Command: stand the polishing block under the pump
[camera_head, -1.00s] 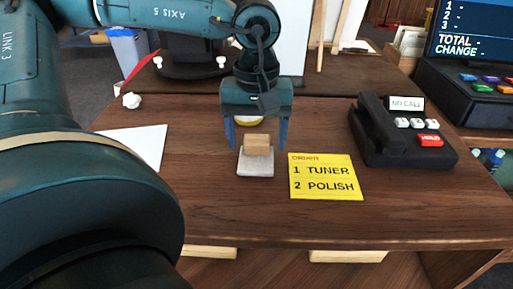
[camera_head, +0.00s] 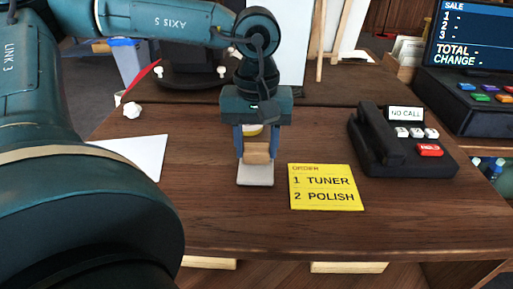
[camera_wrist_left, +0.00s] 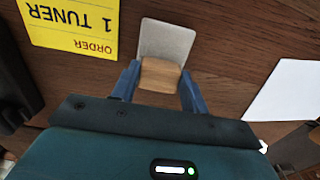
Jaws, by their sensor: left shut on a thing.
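A small wooden block (camera_head: 257,153), which I take for the polishing block, is between the fingers of my left gripper (camera_head: 257,148). The gripper is shut on it, with one blue finger on each side. A pale grey flat pad (camera_head: 255,175) lies on the table under or just in front of the block; I cannot tell whether they touch. The left wrist view also shows the block (camera_wrist_left: 160,75) between the fingers, with the pad (camera_wrist_left: 166,42) beyond it. I cannot make out a pump. My right gripper is not in view.
A yellow order card (camera_head: 325,188) lies right of the pad, and a black phone (camera_head: 400,145) stands farther right. White paper (camera_head: 135,154) and a crumpled white ball (camera_head: 132,110) are at the left. The table's front is clear.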

